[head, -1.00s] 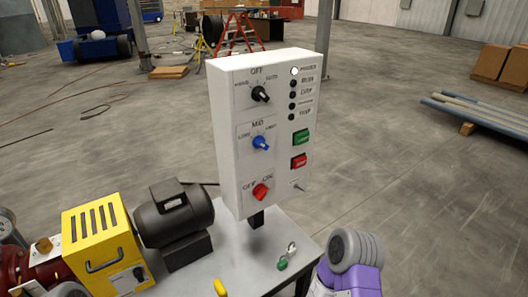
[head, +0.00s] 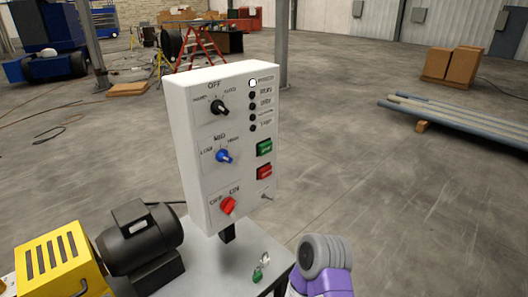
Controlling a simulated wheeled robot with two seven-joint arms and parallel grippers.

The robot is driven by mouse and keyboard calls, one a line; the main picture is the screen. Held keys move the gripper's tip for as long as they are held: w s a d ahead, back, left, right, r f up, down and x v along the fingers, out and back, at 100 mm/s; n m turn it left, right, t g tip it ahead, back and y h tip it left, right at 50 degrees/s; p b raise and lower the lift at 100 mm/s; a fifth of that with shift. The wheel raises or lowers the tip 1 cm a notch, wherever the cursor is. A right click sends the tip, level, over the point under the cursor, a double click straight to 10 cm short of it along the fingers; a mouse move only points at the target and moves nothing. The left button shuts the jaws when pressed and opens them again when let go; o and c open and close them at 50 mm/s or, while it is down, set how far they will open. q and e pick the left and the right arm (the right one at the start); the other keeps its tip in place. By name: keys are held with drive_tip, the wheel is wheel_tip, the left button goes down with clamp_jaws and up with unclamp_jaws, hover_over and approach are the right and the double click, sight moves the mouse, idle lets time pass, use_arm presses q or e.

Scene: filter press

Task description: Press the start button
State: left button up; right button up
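A white control box (head: 190,150) stands on a post above a small grey table. The green button (head: 264,148) is on the right side of its face, with the red button (head: 264,172) just below it. The labels on both are too small to read. A black knob (head: 219,107), a blue knob (head: 223,156) and a red switch (head: 228,205) run down the left side. The top lamp (head: 253,83) in the column is white; those below it are dark. Part of my purple and grey right arm shows at the bottom, right of the table. Neither gripper is in view.
A black motor (head: 140,237) and a yellow housing (head: 55,262) stand left of the box. A padlock with a green tag (head: 259,270) lies on the table (head: 205,265). Open floor lies to the right, with pipes (head: 460,120) and cardboard boxes (head: 450,67) farther back.

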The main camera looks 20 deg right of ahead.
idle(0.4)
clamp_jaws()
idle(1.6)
